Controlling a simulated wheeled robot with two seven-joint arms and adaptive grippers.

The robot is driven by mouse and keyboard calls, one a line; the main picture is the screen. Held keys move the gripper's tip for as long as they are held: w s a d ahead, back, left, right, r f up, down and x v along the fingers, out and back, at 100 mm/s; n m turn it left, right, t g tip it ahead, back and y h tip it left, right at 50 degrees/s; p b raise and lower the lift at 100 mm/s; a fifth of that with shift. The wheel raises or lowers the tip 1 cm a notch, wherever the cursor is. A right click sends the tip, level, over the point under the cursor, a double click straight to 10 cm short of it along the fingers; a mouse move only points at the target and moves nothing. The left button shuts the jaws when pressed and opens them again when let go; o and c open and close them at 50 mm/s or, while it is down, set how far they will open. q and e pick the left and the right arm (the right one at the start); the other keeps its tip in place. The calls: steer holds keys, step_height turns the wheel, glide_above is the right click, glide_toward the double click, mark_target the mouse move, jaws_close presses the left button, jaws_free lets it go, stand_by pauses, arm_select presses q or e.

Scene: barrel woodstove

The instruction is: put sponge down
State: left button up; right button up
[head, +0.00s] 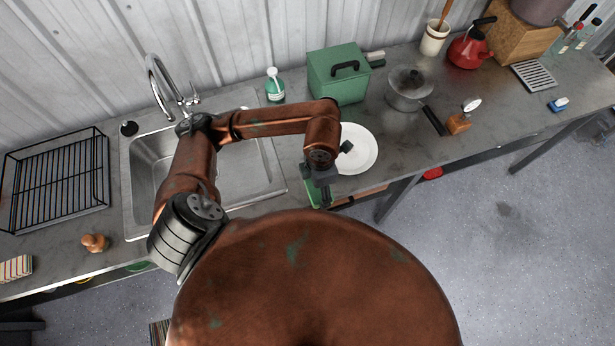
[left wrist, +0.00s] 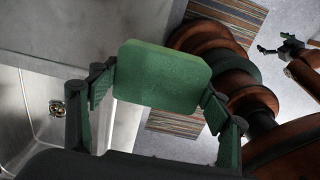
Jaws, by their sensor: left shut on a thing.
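The green sponge (left wrist: 160,72) is a flat block with rounded corners. In the left wrist view it sits between the fingers of my left gripper (left wrist: 160,92), which is shut on it at both ends. In the head view my left gripper (head: 319,182) is at the front edge of the counter, right of the sink and just in front of the white plate. Something green shows beside it there, but I cannot tell sponge from finger. My right gripper (left wrist: 282,46) shows small at the upper right of the left wrist view; its opening is unclear.
The metal sink (head: 262,170) with its faucet (head: 160,80) lies left of the gripper. A white plate (head: 362,150) is partly behind my arm. A green box (head: 335,85), soap bottle (head: 274,86) and lidded pot (head: 405,92) stand behind. Bare counter lies right of the plate.

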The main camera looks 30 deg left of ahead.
arm_select(q)
steer(key=a, duration=0.1)
steer(key=w+a+f, duration=0.2)
steer(key=shift+w+a+p, duration=0.25)
steer(key=shift+p, duration=0.05)
steer(key=a+f, duration=0.1)
steer(key=w+a+f, duration=0.1)
steer(key=f, duration=0.1)
steer(key=w+f, duration=0.1)
steer(key=f, duration=0.1)
steer(key=shift+w+a+p, duration=0.2)
steer(key=shift+a+p, duration=0.15)
steer(key=shift+a, duration=0.05)
steer(key=f, duration=0.1)
steer(key=f+p, duration=0.1)
steer(key=f, duration=0.1)
steer(key=shift+w+a, duration=0.15)
steer(key=shift+a, duration=0.05)
steer(key=shift+f, duration=0.25)
steer(key=shift+f, duration=0.1)
steer(key=shift+f, duration=0.15)
steer(key=o, duration=1)
